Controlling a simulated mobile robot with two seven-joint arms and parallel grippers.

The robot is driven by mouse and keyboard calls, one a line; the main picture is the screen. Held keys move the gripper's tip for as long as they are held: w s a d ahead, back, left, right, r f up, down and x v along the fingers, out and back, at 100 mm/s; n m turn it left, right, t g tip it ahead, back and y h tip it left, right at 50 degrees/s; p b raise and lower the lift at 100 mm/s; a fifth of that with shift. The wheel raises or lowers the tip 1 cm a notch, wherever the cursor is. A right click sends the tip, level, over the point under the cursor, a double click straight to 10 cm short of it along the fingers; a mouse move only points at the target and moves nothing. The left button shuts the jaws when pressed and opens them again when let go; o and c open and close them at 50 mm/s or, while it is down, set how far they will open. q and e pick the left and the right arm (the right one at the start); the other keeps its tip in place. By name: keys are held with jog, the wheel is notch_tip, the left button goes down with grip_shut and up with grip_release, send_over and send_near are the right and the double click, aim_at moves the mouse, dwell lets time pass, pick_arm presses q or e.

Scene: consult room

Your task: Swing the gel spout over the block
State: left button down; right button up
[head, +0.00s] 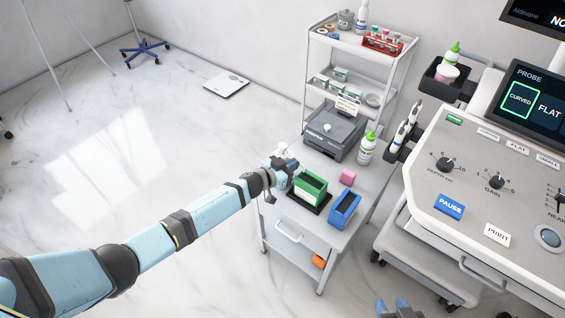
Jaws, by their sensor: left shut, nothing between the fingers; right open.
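My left gripper (289,164) reaches over the left edge of the small cart and is shut with nothing in it. A small white part (283,149) shows just behind it; it may be the gel spout, but the gripper hides most of it. I cannot tell whether they touch. My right gripper (393,307) is open and empty at the bottom edge, partly cut off by the frame.
On the cart (316,232) stand a green box (310,189) on a dark tray, a blue box (344,209), a grey machine (334,132) and a green-capped bottle (366,150). The ultrasound console (470,210) stands close on the right. Open floor lies left.

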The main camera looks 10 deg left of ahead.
pick_arm(q)
jog(key=shift+w+d, duration=0.15)
jog(key=shift+d, duration=0.05)
pick_arm(e)
jog(key=shift+s, duration=0.2)
pick_arm(q)
jog(key=shift+r, duration=0.1)
pick_arm(e)
jog(key=shift+w+r, duration=0.1)
jog(key=shift+w, duration=0.05)
pick_arm(q)
jog(key=s+a+r+n+y+p, duration=0.1)
jog(key=s+r+p, duration=0.3)
jog(key=s, duration=0.8)
jog(key=s+a+r+n+g+y+p, duration=0.1)
jog(key=s+a+r+n+y+p, duration=0.1)
jog(key=s, duration=1.1)
jog(key=s+a+r+n+y+p, duration=0.1)
jog(key=s+a+r+y+p, duration=0.2)
jog(key=s, duration=1)
notch_tip(320, 180, up, 3)
jog(key=a+p, duration=0.2)
jog(key=p, duration=0.2)
jog(key=shift+s+g, duration=0.2)
jog(key=shift+g, duration=0.1)
pick_arm(e)
notch_tip(320, 180, up, 12)
jog(key=s, duration=0.2)
jog(key=shift+d, duration=0.4)
